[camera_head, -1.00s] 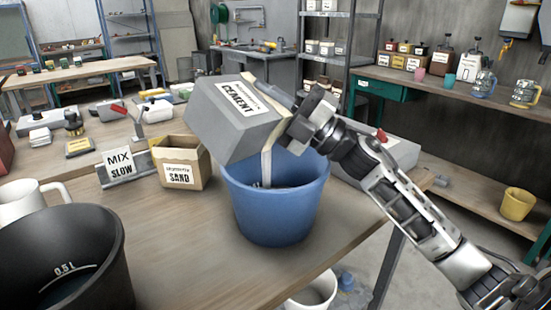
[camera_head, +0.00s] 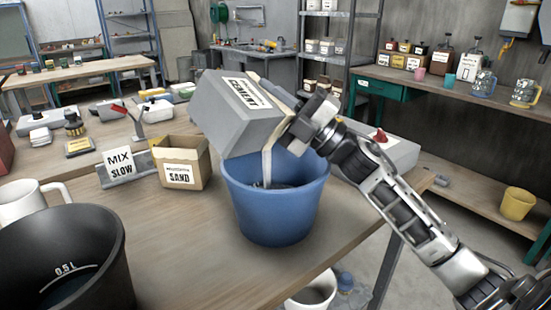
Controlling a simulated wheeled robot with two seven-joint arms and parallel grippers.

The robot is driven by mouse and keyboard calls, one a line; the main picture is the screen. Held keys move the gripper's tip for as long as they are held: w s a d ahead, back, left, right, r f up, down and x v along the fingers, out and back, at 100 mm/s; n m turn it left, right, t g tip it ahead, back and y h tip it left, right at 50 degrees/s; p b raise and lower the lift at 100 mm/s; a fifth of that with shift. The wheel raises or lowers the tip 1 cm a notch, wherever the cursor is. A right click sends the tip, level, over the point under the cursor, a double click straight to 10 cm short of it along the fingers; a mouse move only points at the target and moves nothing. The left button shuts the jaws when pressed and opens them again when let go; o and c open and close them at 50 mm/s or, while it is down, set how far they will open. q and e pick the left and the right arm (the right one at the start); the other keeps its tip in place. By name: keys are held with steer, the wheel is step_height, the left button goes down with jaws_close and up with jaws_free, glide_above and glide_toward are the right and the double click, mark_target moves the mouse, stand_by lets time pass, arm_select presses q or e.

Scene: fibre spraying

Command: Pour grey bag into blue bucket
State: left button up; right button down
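The grey bag (camera_head: 228,116), labelled CEMENT, is held tilted over the blue bucket (camera_head: 272,212), its lower right end above the bucket's mouth. A pale stream (camera_head: 267,162) runs from the bag down into the bucket, where some dark grey material shows inside. My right gripper (camera_head: 297,122) is at the bag's right end and shut on it; its fingertips are partly hidden. The blue bucket stands upright on the wooden table. My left gripper is not in view.
An open cardboard SAND box (camera_head: 182,166) stands left of the bucket, beside a MIX SLOW sign (camera_head: 122,166). A large black bucket (camera_head: 62,255) and a white mug (camera_head: 30,202) are at the front left. A grey device (camera_head: 385,152) with a red part sits behind the arm.

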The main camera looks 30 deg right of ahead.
steer(key=shift+w+d+m+t+h, duration=0.1)
steer(key=shift+d+m+t+h, duration=0.2)
steer(key=shift+m, duration=0.3)
steer(key=shift+w+d+r+m+t+h+p, duration=0.1)
steer(key=shift+d+r+m+t+h+p, duration=0.2)
steer(key=shift+m+t+h+p, duration=0.4)
steer(key=shift+w+d+r+m+t+h+p, duration=0.15)
steer(key=shift+d+r+m+h+p, duration=0.25)
steer(key=shift+m, duration=0.55)
steer(key=shift+w+d+r+m+t+h+p, duration=0.2)
steer(key=shift+m+t+h+p, duration=0.25)
steer(key=shift+m+h, duration=0.35)
